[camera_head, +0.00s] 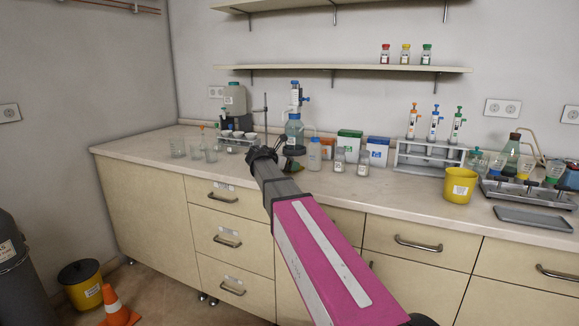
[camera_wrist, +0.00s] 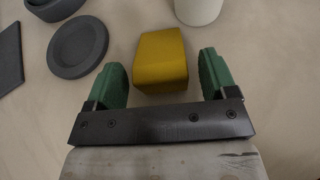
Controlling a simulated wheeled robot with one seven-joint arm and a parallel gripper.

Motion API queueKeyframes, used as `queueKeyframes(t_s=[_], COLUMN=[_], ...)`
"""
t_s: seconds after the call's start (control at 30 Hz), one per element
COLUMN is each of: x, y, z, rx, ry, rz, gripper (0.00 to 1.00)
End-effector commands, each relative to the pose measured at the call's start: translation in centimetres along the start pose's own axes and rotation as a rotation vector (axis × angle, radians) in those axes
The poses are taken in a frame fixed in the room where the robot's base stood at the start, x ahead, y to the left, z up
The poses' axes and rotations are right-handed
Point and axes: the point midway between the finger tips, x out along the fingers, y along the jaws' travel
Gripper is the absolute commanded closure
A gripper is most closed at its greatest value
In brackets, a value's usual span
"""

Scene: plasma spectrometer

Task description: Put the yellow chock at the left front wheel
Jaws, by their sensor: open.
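The yellow chock (camera_wrist: 160,68) lies on the pale surface in the wrist view, a blunt block with a sloping top. My gripper (camera_wrist: 162,60) is open, with one green finger on each side of the chock and visible gaps on both sides. Its fingers are not shut on it. In the head view my gripper (camera_head: 264,156) is over the worktop (camera_head: 330,180); I cannot clearly make out the chock there. Small dark wheels or feet (camera_head: 208,299) show under the drawer unit (camera_head: 232,240), near its left front corner.
A dark grey round dish (camera_wrist: 78,48) lies left of the fingers and a white container (camera_wrist: 198,10) stands beyond. Glass beakers (camera_head: 195,150) and bottles (camera_head: 314,155) stand around my gripper. A traffic cone (camera_head: 117,308) and black-and-yellow bin (camera_head: 82,285) stand on the floor at left.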

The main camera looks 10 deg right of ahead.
Motion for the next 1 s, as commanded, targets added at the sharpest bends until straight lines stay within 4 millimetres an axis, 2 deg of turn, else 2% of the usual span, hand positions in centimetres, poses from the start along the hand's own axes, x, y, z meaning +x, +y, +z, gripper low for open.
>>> queueKeyframes(t_s=[0.4,0.6,0.67,0.77,1.0], x=[-8.1,-10.5,-10.8,-10.8,-8.7], y=[-0.1,0.0,0.0,0.0,0.3], z=[0.0,0.0,0.0,0.0,0.3], rx=[0.0,0.0,0.0,0.0,0.0], ry=[-0.001,-0.001,-0.001,-0.001,-0.001], rz=[0.003,0.001,0.001,0.0,-0.001], gripper=[0.22,0.22,0.17,0.17,0.17])
